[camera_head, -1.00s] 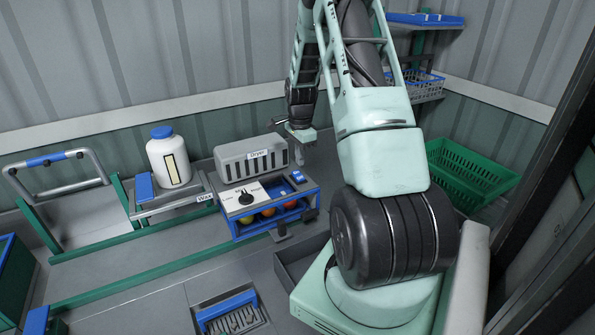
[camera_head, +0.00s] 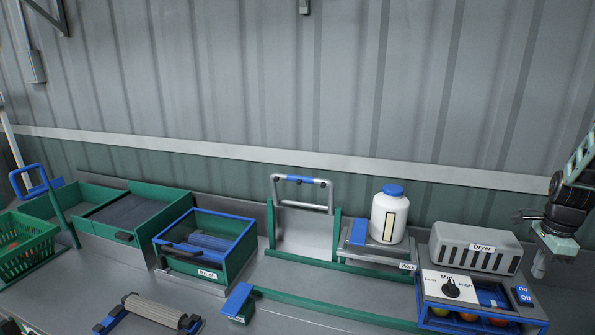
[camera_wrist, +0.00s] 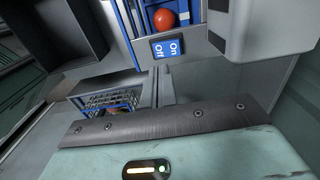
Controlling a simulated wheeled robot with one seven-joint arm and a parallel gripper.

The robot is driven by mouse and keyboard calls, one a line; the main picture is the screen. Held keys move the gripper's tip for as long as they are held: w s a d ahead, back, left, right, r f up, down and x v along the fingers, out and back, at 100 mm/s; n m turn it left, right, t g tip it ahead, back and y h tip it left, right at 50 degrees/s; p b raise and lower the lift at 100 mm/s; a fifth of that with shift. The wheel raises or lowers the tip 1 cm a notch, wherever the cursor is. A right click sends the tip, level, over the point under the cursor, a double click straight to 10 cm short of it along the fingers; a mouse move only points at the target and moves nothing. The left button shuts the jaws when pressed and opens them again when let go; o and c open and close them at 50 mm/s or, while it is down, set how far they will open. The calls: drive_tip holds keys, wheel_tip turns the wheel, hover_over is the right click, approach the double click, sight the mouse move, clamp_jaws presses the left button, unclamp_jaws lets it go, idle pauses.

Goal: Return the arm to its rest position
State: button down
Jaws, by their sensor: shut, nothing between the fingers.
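My gripper (camera_head: 540,264) is at the right edge of the head view, shut and empty, hanging just right of the dryer box. Part of my arm shows above it; the rest is out of that view. In the wrist view the fingertips cannot be made out. The grey dryer (camera_head: 475,249) stands behind a blue-framed unit (camera_head: 428,312) with a Low-Mid-High knob and red, orange and green tomatoes inside. The On/Off switch (camera_wrist: 167,48) and a red tomato (camera_wrist: 164,19) show in the wrist view, apart from my gripper.
A white bottle with a blue cap (camera_head: 390,215) stands by the wax station (camera_head: 365,257). Left of it are a handled gate (camera_head: 303,230), a brush box (camera_head: 205,270), green trays (camera_head: 125,207) and a green basket (camera_head: 28,245). A roller (camera_head: 152,312) lies in front. A corrugated wall closes the back.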

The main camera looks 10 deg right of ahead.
drive_tip(key=w+a+r+n+y+b, duration=0.1)
drive_tip(key=w+a+r+n+b, duration=0.15)
drive_tip(key=a+n, duration=0.9)
drive_tip(key=w+a+r+n+b, duration=0.1)
drive_tip(key=w+a+n+b, duration=0.15)
drive_tip(key=a, duration=1.85)
drive_tip(key=s+a+n+b, duration=0.2)
drive_tip(key=s+a+n, duration=0.25)
drive_tip(key=a, duration=0.35)
drive_tip(key=s+a+n+b, duration=0.2)
drive_tip(key=s+a+n, duration=0.25)
drive_tip(key=a, duration=0.35)
drive_tip(key=s+a+f+n+b, duration=0.1)
drive_tip(key=s+a+n, duration=0.1)
drive_tip(key=s+n, duration=0.2)
drive_tip(key=s+a+f+n, duration=0.1)
drive_tip(key=s+a+n, duration=0.2)
drive_tip(key=s, duration=0.6)
drive_tip(key=shift+s+a+n+b, duration=0.2)
drive_tip(key=shift+s+n+b, duration=0.15)
drive_tip(key=shift+n, duration=0.35)
